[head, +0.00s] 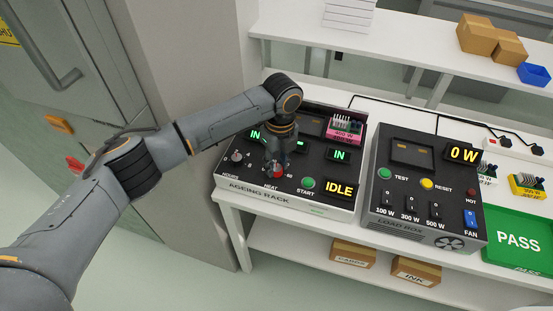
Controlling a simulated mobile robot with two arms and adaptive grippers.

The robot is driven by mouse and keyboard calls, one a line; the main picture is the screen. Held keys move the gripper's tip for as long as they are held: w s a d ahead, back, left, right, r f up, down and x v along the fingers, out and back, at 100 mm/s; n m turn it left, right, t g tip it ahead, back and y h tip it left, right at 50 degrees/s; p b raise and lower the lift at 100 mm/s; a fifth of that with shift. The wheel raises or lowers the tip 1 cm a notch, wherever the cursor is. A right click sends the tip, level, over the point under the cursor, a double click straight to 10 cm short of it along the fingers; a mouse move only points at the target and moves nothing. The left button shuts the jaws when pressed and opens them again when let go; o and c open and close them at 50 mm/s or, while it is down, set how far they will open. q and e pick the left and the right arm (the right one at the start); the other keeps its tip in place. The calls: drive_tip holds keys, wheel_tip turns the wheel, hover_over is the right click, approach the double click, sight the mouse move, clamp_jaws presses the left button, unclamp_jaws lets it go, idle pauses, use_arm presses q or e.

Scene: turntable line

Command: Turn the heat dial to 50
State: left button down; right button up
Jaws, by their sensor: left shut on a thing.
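The ageing rack (335,201) is a dark panel with a pale front edge on the white bench. Its HEAT dial sits at the front, left of the green START button (307,183). My left gripper (277,172) points down over the HEAT dial and is shut on it. The gripper hides most of the dial, so its setting cannot be read. A red part shows between the fingers. The HOURS dial (237,156) is to the left of the gripper. The rack's display (339,189) reads IDLE. My right gripper is not in view.
The load box (400,222) stands right of the rack, its display reading 0 W. A pink module (344,129) sits at the rack's back right. A green PASS tray (520,242) is at far right. A raised shelf with brown boxes (490,40) runs behind.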

sight(280, 168)
use_arm(q)
drive_tip(key=m+p, duration=0.1)
drive_tip(key=m, duration=0.3)
drive_tip(key=shift+m, duration=0.3)
drive_tip(key=m, duration=0.5)
drive_tip(key=shift+d+t+p, duration=0.1)
drive_tip(key=shift+t+p, duration=0.2)
drive_tip(key=c, duration=1)
unclamp_jaws()
drive_tip(key=shift+r, duration=0.1)
drive_tip(key=r, duration=1.1)
drive_tip(key=shift+s+d+r, duration=0.15)
drive_tip(key=shift+d+r, duration=0.2)
